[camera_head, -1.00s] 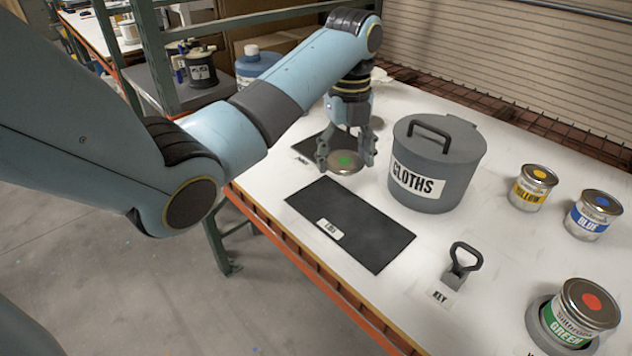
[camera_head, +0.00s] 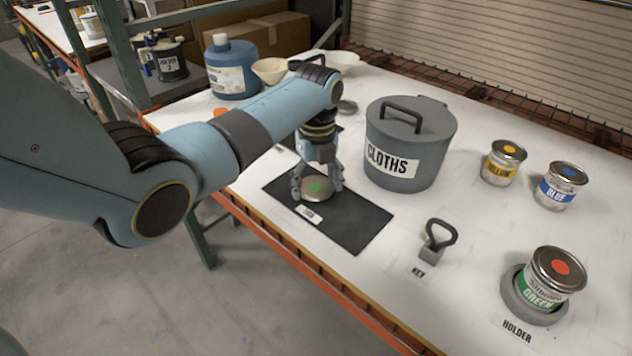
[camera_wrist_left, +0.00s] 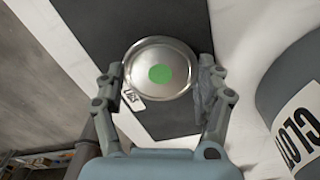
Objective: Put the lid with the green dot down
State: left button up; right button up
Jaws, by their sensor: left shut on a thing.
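The lid with the green dot (camera_head: 317,188) is a round silver metal lid, seen over the left part of the black mat (camera_head: 357,222). My left gripper (camera_head: 318,190) is shut on the lid, its fingers at the lid's two sides. In the left wrist view the lid (camera_wrist_left: 160,70) sits level between the fingertips, green dot facing the camera, with the mat (camera_wrist_left: 90,25) behind it. The mat's white label (camera_wrist_left: 132,98) is partly hidden by the lid. I cannot tell whether the lid touches the mat. My right gripper is not in view.
A grey CLOTHS bin (camera_head: 405,150) stands right of the mat. A key (camera_head: 436,240) stands in front, and a green tin with a red-dotted lid (camera_head: 548,283) sits in the holder (camera_head: 520,300). Yellow (camera_head: 503,163) and blue (camera_head: 560,186) tins stand at the right.

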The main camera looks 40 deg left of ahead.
aim_at(317, 187)
pick_arm(q)
jog(key=shift+f, duration=0.1)
jog(key=o, duration=0.7)
jog(key=shift+c, duration=0.2)
jog(key=shift+o, duration=0.5)
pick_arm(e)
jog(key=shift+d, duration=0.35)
pick_arm(q)
notch_tip(317, 187, up, 12)
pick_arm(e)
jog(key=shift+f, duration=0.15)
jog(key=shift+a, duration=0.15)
